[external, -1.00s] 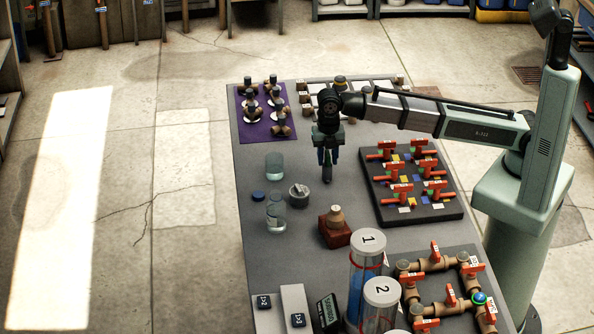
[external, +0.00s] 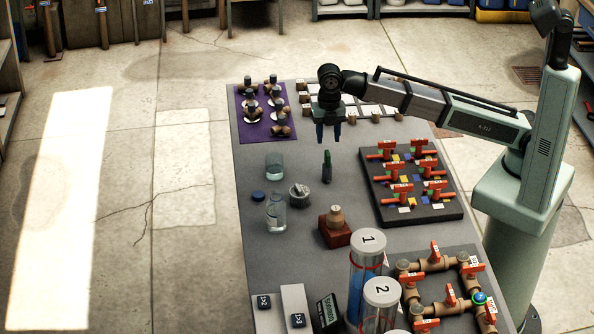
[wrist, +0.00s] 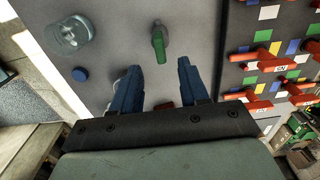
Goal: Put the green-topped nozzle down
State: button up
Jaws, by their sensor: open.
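The green-topped nozzle (external: 327,167) stands upright on the grey table, left of the board with orange-handled valves. It has a dark body and a green upper part. In the wrist view the nozzle (wrist: 159,42) shows ahead of my fingertips, apart from them. My gripper (external: 328,138) is open and empty, raised above and behind the nozzle in the external view. In the wrist view my gripper (wrist: 156,72) shows two blue fingers spread apart with nothing between them.
Left of the nozzle are a glass jar (external: 274,166), a grey round container (external: 299,195), a blue cap (external: 258,197) and a glass bottle (external: 276,213). The valve board (external: 411,187) is to the right. A red block (external: 335,237) stands in front.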

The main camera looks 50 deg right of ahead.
jog(key=shift+r, duration=1.95)
